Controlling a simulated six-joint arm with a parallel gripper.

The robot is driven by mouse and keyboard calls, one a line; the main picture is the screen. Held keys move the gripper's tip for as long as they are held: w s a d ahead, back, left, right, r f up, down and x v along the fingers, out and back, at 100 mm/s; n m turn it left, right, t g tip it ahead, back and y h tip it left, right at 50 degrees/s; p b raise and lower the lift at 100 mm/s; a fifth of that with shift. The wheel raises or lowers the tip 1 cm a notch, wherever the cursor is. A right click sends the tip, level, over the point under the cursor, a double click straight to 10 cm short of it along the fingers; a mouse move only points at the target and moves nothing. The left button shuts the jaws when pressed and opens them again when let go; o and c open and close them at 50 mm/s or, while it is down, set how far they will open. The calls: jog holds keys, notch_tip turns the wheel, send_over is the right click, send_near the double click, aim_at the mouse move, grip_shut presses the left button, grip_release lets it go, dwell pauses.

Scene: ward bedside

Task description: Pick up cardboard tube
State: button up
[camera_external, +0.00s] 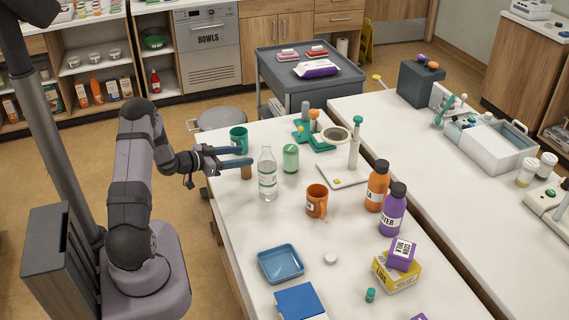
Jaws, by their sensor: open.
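A small brown cylinder (246,172), which looks like the cardboard tube, stands near the left edge of the white table. Its top is hidden behind a finger of my gripper. My gripper (246,156) reaches in from the left with its two fingers apart and nothing seen held between them. The near finger overlaps the top of the tube in the picture; I cannot tell whether they touch.
A teal mug (238,138) stands just behind my gripper. A clear bottle (267,176) and a green container (291,158) are right of the tube. An orange mug (316,202) and blue tray (281,263) are nearer. The table's left edge is close.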

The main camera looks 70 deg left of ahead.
aim_at(244, 178)
jog(key=s+f+b, duration=0.1)
jog(key=s+f+t+b, duration=0.1)
jog(key=f, duration=0.1)
jog(key=s+f+t+b, duration=0.1)
jog(key=s+f, duration=0.1)
jog(key=shift+s+f+t+b, duration=0.2)
jog(key=shift+s+t+b, duration=0.3)
jog(key=shift+t+b, duration=0.1)
jog(key=shift+w+a+r+p, duration=0.15)
jog(key=shift+w+p, duration=0.35)
jog(key=shift+w, duration=0.6)
jog(key=shift+w+a+p, duration=0.1)
jog(key=shift+w+p, duration=0.45)
jog(key=shift+w, duration=0.5)
jog(key=shift+w+a+r+p, duration=0.15)
jog(key=shift+w+p, duration=0.35)
jog(key=shift+w, duration=0.6)
jog(key=shift+w+a+f, duration=0.1)
jog(key=shift+w+a, duration=0.05)
jog(key=shift+w, duration=0.25)
jog(key=c, duration=1.1)
